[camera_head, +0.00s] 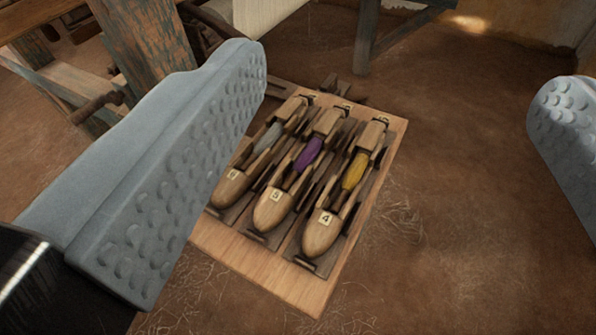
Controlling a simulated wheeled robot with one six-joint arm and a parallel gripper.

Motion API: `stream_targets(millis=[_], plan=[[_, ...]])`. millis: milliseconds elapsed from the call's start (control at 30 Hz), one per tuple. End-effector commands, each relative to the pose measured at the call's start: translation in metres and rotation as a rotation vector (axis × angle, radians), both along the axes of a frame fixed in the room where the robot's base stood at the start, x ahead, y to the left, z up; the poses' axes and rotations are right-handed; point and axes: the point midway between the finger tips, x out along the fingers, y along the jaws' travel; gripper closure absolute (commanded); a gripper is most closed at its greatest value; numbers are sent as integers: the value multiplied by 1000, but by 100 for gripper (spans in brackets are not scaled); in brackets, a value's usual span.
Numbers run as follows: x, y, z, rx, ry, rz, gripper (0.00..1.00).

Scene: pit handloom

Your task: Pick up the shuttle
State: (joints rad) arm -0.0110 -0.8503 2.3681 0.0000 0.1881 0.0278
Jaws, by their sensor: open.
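Three wooden shuttles lie side by side in dark holders on a light wooden board (290,284). The right shuttle (321,232) carries yellow thread and the label 4. The middle shuttle (271,208) carries purple thread and the label 5. The left shuttle (231,187) carries grey thread, and its label is hard to read. My gripper (400,95) is open and empty, with its grey, bumpy fingers wide apart at the left and right of the picture. The board and shuttles lie beyond the fingers, and the left finger covers the board's left side.
A worn wooden loom post (150,50) and beams stand at the upper left, close behind the board. A thin dark post (366,38) stands at the top. The brown earth floor (470,230) right of the board is clear, with some straw.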

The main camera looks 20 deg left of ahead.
Motion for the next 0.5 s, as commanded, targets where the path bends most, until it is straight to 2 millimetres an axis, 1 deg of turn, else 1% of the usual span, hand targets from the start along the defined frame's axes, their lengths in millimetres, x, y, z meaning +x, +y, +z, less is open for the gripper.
stream_targets(millis=[33, 200, 500], plan=[[12, 2, -3, 12, 42, 4, 24], [50, 11, -17, 61, 209, 10, 24], [109, 30, -50, 134, 510, -1, 24]])
